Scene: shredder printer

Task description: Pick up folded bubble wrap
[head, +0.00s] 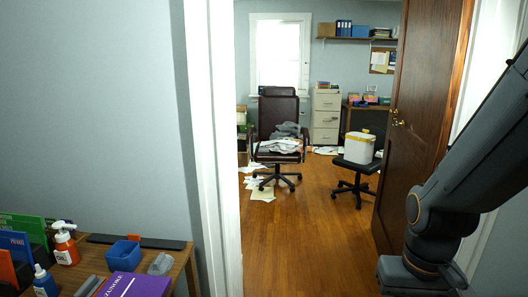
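I cannot make out the folded bubble wrap for certain in the head view. A grey crumpled bundle (286,130) lies on the seat of the brown office chair (278,107) in the room beyond the doorway, above some white papers. It is too small to tell what it is. My arm comes in from the right edge, and its dark links fill the lower right. My gripper's fingers do not show.
An open wooden door (420,110) stands right of the doorway, near my arm. A black stool (357,165) bears a white container (359,147). Papers (262,190) litter the floor by the chair. A desk (181,262) with several items stands lower left. The middle floor is clear.

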